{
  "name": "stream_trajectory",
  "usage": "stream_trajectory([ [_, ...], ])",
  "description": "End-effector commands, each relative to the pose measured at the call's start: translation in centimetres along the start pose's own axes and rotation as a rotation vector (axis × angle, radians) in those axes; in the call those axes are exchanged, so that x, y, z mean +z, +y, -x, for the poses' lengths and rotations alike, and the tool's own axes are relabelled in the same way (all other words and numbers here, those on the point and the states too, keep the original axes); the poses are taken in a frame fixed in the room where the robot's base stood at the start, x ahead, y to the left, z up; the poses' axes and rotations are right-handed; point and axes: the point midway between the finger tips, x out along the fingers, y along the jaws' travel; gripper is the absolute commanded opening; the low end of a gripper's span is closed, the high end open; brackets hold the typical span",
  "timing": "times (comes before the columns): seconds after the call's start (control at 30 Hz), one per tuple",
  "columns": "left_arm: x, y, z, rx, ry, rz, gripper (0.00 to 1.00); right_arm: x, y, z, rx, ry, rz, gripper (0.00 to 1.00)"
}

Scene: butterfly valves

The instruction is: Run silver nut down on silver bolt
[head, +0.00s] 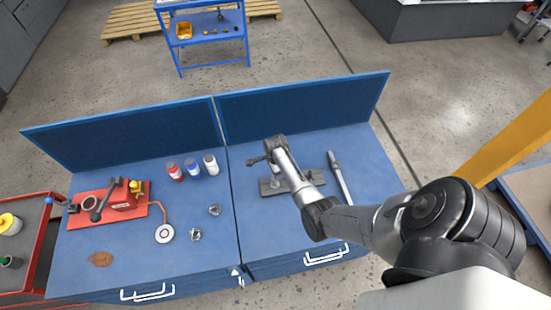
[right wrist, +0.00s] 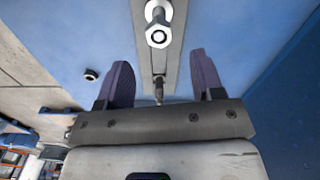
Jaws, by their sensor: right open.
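The silver nut (right wrist: 158,37) sits around the end of the silver bolt (right wrist: 158,13) in the right wrist view. In the head view the plate (head: 313,176) lies on the right half of the blue bench, partly hidden under my right arm. My left gripper is not in view.
A grey bar-like tool (head: 340,176) lies right of the plate. The bench's left half holds a red board (head: 84,217), several small bottles (head: 192,168), a gauge (head: 164,233) and loose metal parts (head: 195,234). A raised blue panel (head: 305,105) runs along the back.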

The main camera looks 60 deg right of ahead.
Motion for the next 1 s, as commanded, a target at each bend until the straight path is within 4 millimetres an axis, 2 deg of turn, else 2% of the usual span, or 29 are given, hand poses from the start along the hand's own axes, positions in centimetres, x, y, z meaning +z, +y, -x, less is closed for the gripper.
stream_trajectory([
  [0.2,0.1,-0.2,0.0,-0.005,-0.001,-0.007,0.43,0.0,0.0,4.1,-0.003,-0.001,-0.001,0.61],
  [0.43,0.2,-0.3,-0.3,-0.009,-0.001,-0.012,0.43,0.1,0.0,7.2,-0.002,-0.001,-0.001,0.61],
  [0.63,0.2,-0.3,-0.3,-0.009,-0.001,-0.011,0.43,0.1,0.0,8.5,0.001,-0.001,0.0,0.61],
  [1.0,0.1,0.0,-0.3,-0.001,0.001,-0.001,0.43,0.1,0.0,8.8,0.001,-0.001,0.025,0.61],
])
